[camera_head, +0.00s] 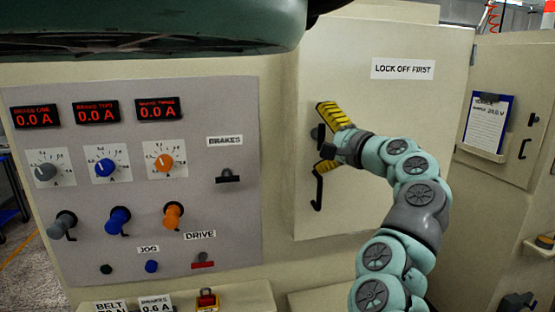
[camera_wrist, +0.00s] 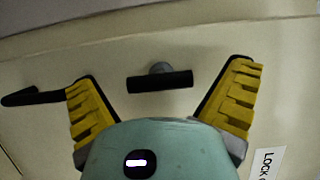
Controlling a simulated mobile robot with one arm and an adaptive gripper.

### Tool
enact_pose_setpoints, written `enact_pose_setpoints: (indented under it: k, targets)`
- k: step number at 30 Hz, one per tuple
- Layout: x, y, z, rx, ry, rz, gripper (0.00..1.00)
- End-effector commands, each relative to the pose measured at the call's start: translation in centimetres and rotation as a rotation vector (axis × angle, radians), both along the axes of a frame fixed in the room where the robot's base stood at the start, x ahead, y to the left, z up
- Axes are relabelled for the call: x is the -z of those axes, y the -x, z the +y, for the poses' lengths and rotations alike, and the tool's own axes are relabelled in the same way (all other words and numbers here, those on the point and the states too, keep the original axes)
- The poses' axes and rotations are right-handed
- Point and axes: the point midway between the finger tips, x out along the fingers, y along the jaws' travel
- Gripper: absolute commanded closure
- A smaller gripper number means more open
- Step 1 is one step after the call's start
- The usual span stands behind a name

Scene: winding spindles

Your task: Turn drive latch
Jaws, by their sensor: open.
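A dark bar latch on a short round post (camera_wrist: 160,83) sticks out from the cream door (camera_head: 290,215) labelled "LOCK OFF FIRST". In the wrist view it stands between my two yellow fingers, towards their tips. In the head view the latch (camera_head: 317,132) is partly visible beside my gripper (camera_head: 322,138). My gripper is open, with one finger above the latch and one below; I see no finger closed on it. A red piece (camera_head: 203,262) sits under the "DRIVE" label (camera_head: 200,235) on the grey panel, apart from my gripper.
A black pull handle (camera_head: 318,190) is just below my lower finger; it shows at left in the wrist view (camera_wrist: 28,97). The grey panel (camera_head: 190,105) at left carries several projecting knobs. A clipboard (camera_head: 487,122) hangs on the right cabinet. A dark green body overhangs the top left.

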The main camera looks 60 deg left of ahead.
Motion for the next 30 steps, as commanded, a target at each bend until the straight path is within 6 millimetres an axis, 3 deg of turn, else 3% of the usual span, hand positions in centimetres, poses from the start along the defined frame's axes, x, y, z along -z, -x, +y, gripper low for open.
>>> enact_pose_setpoints:
  k: [8, 25, 30]
  targets:
    - [-0.1, -0.1, -1.8, 0.003, -0.003, 0.002, 0.00]
    - [0.0, -0.3, -10.0, 0.006, -0.001, 0.002, 0.00]
    - [-0.1, -0.3, -11.6, 0.005, -0.002, 0.000, 0.00]
